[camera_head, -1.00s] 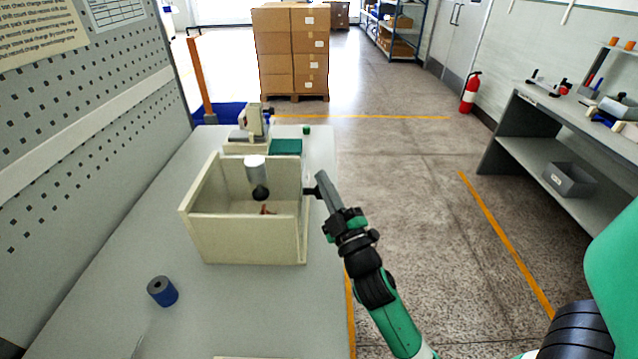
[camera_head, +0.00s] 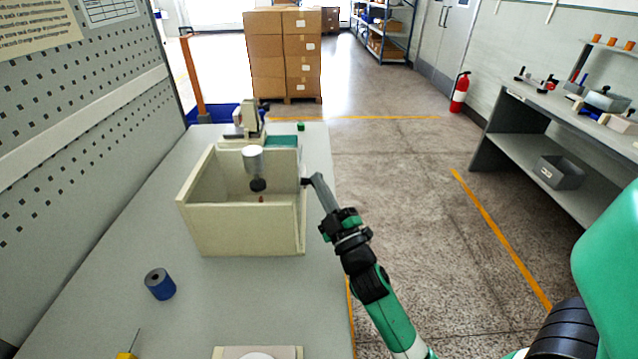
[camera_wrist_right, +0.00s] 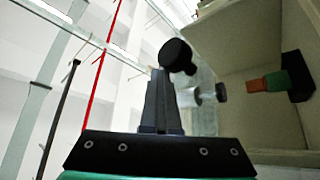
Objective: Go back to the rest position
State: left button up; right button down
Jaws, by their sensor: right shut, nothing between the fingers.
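My right gripper (camera_head: 308,182) is beside the right wall of the cream open-topped box (camera_head: 250,240) in the head view. In the right wrist view, my right gripper (camera_wrist_right: 160,105) has its fingers together with nothing between them. A round black knob (camera_wrist_right: 176,55) shows just beyond the fingertips. In the head view, a silver cylinder (camera_head: 253,160) with a black end (camera_head: 258,185) is inside the box, with a small red piece (camera_head: 261,199) below. My left gripper is not in view.
A blue spool (camera_head: 160,284) stands on the grey table (camera_head: 200,310), left of the box. A yellow-handled tool (camera_head: 127,355) and a pale board (camera_head: 225,351) are at the near edge. A device (camera_head: 248,120) stands behind the box. Right of the table is open floor.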

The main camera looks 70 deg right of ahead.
jog(key=b+v, duration=0.2)
jog(key=v, duration=0.5)
jog(key=shift+s, duration=0.25)
jog(key=shift+a, duration=0.1)
